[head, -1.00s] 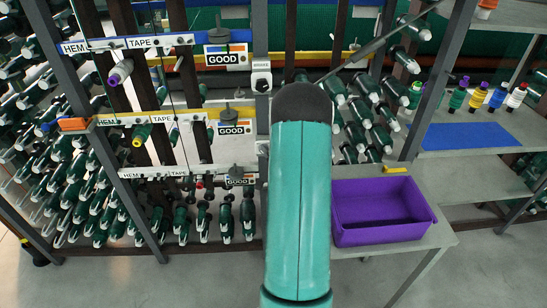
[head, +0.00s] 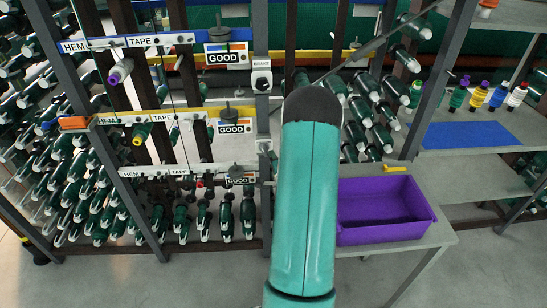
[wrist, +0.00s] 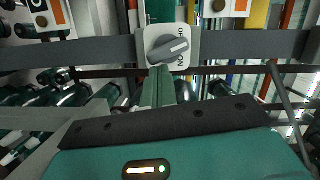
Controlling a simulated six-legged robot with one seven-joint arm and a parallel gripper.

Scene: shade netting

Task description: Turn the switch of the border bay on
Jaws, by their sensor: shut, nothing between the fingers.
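In the wrist view a rotary switch (wrist: 168,46) with a grey knob sits on a white plate on a dark rail. In the head view my arm hides the gripper. A white switch box (head: 261,78) is on the grey post. I cannot read a border label.
Racks of green spools (head: 90,190) fill the left, with HEM and TAPE label rails (head: 130,42) and GOOD signs (head: 226,53). A purple bin (head: 385,212) stands on a grey bench right of my arm. A blue mat (head: 470,135) lies on the right shelf.

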